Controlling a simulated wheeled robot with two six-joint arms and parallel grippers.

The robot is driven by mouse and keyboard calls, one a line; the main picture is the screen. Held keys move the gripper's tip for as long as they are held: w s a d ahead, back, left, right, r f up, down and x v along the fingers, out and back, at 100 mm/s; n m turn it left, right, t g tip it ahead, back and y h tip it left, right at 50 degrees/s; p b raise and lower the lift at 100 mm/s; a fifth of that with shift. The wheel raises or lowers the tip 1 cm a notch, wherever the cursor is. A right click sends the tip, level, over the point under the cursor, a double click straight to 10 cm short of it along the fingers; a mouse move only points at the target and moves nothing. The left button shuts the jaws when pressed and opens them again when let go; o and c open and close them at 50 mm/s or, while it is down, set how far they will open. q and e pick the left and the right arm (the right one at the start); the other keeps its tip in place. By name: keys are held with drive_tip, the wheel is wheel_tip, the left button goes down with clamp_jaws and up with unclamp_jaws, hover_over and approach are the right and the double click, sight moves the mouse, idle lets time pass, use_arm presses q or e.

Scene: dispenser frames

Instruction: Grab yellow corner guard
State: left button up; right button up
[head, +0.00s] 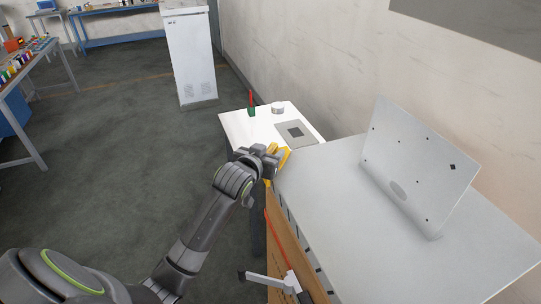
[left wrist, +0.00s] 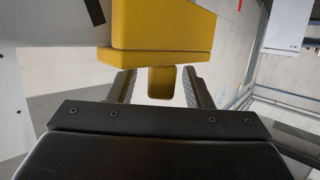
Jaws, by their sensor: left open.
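The yellow corner guard (head: 284,157) is at the near edge of the small white table, by the corner of the large grey table, in the head view. In the left wrist view the yellow corner guard (left wrist: 160,35) fills the upper middle, and a narrower yellow part shows between the fingers. My left gripper (head: 270,153) is right at the guard. Its two fingers (left wrist: 160,88) are apart, one on each side of the narrow yellow part. I cannot tell whether they touch it. My arm hides part of the guard in the head view. My right gripper is not seen.
The small white table (head: 240,125) holds a green block with a red rod (head: 251,108), a white round item (head: 278,108) and a grey square plate (head: 296,133). A white panel (head: 418,165) stands tilted on the large grey table (head: 330,200). Open floor lies left.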

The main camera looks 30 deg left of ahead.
use_arm(q)
drive_tip(key=shift+w+f, duration=0.15)
drive_tip(key=shift+w, duration=0.3)
drive_tip(key=shift+c, duration=0.2)
clamp_jaws()
